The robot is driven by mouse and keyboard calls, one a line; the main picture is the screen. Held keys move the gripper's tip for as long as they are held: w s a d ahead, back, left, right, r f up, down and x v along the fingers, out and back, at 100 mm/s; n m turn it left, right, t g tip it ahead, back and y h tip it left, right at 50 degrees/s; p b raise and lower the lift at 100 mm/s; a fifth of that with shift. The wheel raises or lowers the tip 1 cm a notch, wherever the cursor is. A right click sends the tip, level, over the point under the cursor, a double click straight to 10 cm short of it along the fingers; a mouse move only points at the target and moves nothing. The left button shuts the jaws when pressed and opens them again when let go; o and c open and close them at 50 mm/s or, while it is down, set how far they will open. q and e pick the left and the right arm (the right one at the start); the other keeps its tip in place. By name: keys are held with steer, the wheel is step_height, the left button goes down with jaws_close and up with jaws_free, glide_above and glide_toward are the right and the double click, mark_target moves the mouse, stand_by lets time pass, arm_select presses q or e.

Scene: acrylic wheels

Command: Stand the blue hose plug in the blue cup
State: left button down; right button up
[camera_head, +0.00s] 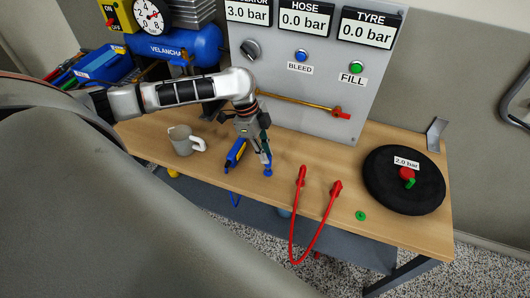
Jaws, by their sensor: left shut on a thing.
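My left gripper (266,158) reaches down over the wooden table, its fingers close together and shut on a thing. A small blue piece (268,172) shows right at and below the fingertips, at tabletop height. It fits the blue hose plug, the blue cup or both; I cannot tell where one ends and the other starts, or whether the plug is inside. The fingers hide part of it. My right gripper is not in view.
A red hose (309,262) hangs between two red ends standing near the front edge, right of the gripper. A grey mug (182,141) stands left. A black tyre (387,193) and green cap (361,215) lie right. A gauge panel (310,85) rises behind.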

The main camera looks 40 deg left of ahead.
arm_select(q)
steer(key=c, duration=1.9)
jaws_free()
steer(key=shift+r, duration=0.1)
steer(key=v, duration=1.2)
